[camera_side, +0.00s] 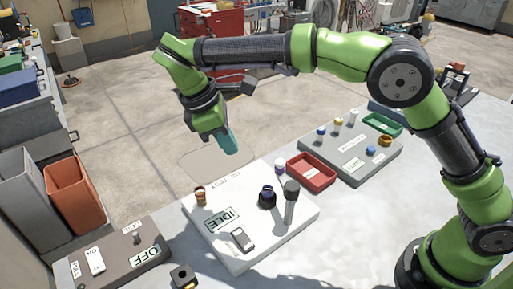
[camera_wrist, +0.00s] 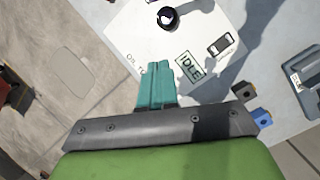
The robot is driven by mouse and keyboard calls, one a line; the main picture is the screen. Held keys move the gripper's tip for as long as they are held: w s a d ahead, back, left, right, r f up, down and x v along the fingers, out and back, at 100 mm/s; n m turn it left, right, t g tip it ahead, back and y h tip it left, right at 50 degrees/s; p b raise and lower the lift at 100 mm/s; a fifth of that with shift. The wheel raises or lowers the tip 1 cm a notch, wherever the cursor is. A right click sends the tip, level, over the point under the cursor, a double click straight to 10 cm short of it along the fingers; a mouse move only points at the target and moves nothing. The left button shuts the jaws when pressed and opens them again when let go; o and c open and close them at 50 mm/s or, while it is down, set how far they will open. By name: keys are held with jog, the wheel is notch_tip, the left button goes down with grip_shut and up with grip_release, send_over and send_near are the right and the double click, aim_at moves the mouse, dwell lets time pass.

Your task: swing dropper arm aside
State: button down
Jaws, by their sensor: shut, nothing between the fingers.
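A white test board (camera_side: 225,252) marked "IDLE" lies on the table; it also shows in the wrist view (camera_wrist: 125,35). On it stand a grey post with a dark head (camera_side: 291,203), a dark round piece (camera_side: 267,197) and a small brown vial (camera_side: 200,196). The round piece is at the top of the wrist view (camera_wrist: 168,17). I cannot tell which part is the dropper arm. A rocker switch (camera_side: 242,239) sits near the board's front edge. My gripper (camera_side: 231,144) is shut and empty, above the board's far edge; its teal fingers show in the wrist view (camera_wrist: 157,68).
A red tray (camera_side: 311,172) and a grey board (camera_side: 335,153) with small capped bottles and a green tray (camera_side: 382,124) are to the right. A dark panel (camera_side: 120,262) marked "ON" and "OFF" is at front left. An orange bin (camera_side: 75,194) stands left.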

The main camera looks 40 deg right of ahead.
jog(key=shift+n+g, duration=0.4)
jog(key=shift+n, duration=0.4)
jog(key=shift+s+d+f, duration=0.6)
jog(key=shift+d+f, duration=0.5)
jog(key=shift+d, duration=0.05)
jog(key=shift+s+d+f, duration=0.55)
jog(key=shift+d+f, duration=0.6)
jog(key=shift+s+d+f, duration=0.6)
jog(key=shift+d+f, duration=0.5)
jog(key=shift+d, duration=0.05)
jog(key=shift+d+m, duration=0.35)
jog(key=shift+m, duration=0.05)
jog(key=d+m+g, duration=0.1)
jog(key=d+m, duration=0.1)
jog(key=s+d+m+y, duration=0.1)
jog(key=m, duration=0.2)
jog(key=shift+d+g, duration=0.4)
jog(key=shift+s+d+m+g+y, duration=0.15)
jog(key=shift+s+d+m+y, duration=0.45)
jog(key=shift+m, duration=0.7)
jog(key=shift+s+d+m+g+y, duration=0.1)
jog(key=shift+s+d+m+y, duration=0.5)
jog(key=shift+m, duration=0.7)
jog(key=shift+s+d+m+g+y, duration=0.15)
jog(key=shift+s+d+m+y, duration=0.4)
jog(key=shift+m, duration=0.75)
